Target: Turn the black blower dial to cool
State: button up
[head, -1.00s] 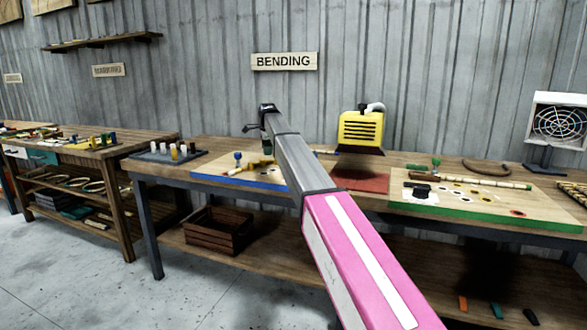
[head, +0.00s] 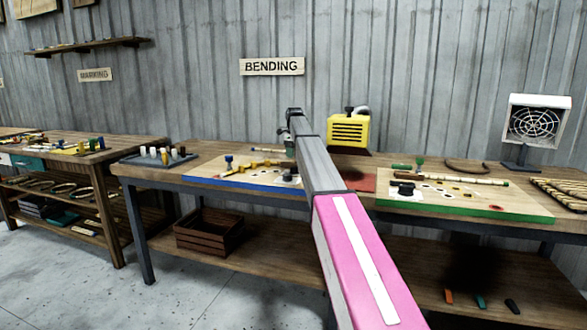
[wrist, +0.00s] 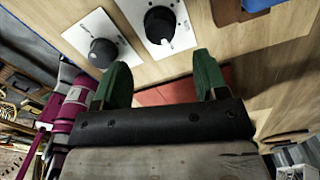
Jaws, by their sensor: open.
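The wrist view shows two black dials on white square plates: a left dial (wrist: 103,52) and a right dial (wrist: 160,25), which has a white pointer mark. I cannot tell which is the blower dial, and no label is readable. My gripper (wrist: 160,80) is open and empty, with its two green fingers below the dials in the picture and apart from them.
A yellow machine (head: 349,131) with a hose stands at the back of the bench, near a red mat (head: 362,180). A white fan unit (head: 536,123) stands at right. Boards with blue (head: 235,180) and green (head: 460,211) edges carry small parts.

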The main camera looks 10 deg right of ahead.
aim_at(294, 170)
notch_tip(294, 170, down, 8)
jog(key=shift+r, duration=0.25)
jog(key=c, duration=0.9)
